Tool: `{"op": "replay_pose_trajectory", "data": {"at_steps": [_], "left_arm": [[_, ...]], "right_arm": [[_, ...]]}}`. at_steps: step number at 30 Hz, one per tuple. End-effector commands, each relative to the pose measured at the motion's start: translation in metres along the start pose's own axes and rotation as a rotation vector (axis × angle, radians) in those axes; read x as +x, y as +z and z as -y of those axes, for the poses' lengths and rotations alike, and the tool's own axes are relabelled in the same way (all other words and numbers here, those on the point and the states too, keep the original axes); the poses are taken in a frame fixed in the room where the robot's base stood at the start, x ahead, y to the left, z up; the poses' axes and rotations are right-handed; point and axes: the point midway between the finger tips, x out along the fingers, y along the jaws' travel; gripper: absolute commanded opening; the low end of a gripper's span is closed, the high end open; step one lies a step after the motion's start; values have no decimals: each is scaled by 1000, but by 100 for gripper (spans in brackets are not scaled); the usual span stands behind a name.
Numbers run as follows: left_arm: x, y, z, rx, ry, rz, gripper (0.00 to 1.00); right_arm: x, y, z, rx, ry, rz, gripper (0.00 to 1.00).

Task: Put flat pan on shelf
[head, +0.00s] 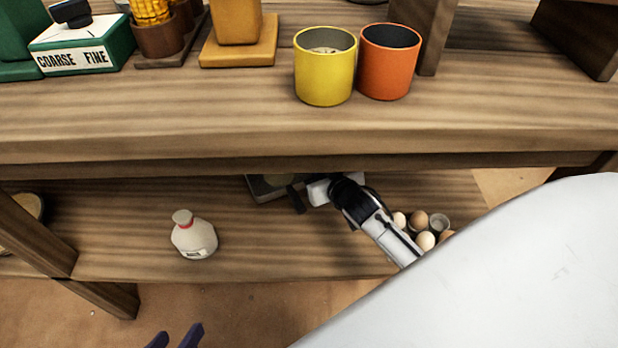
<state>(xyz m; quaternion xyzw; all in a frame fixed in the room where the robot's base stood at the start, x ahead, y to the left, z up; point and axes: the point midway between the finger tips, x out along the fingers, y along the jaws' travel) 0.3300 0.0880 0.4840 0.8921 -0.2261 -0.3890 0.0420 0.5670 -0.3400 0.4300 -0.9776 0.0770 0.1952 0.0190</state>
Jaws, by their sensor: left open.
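My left gripper (175,338) shows at the bottom edge as two dark fingertips with a gap between them. It is open, with nothing visible between the tips, in front of the lower shelf (120,235). My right gripper (311,193) reaches over the lower shelf, close under the front edge of the counter. One dark finger shows; the other is hidden, so its opening cannot be told. A dark flat-edged object (266,190) lies beside it, mostly hidden under the counter. I cannot tell whether this is the flat pan; no pan shows clearly.
A pale bottle (194,236) stands on the lower shelf; several eggs (425,240) sit at its right. A round object (32,207) is partly hidden at far left. Yellow (324,80) and orange (388,72) cups stand on the counter (200,115). My white arm blocks the lower right.

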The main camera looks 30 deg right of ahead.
Motion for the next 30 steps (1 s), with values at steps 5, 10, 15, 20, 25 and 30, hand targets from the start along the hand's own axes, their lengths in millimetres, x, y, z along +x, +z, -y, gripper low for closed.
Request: {"op": "replay_pose_trajectory", "data": {"at_steps": [5,10,15,20,25,30], "left_arm": [[1,-4,-4,-9,21,-31,44],[-2,-14,-13,-23,55,-85,44],[-7,-19,-15,-25,60,-96,44],[-6,-18,-15,-25,60,-96,44],[-6,-18,-15,-27,63,-97,44],[-6,-18,-16,-27,63,-97,44]], "right_arm": [[7,15,0,3,-1,-2,0],[16,36,0,1,-1,-3,0],[15,35,0,1,-1,-3,0],[16,37,0,2,-1,-2,0],[17,39,0,1,0,-1,17],[17,39,0,1,0,-1,21]]}}
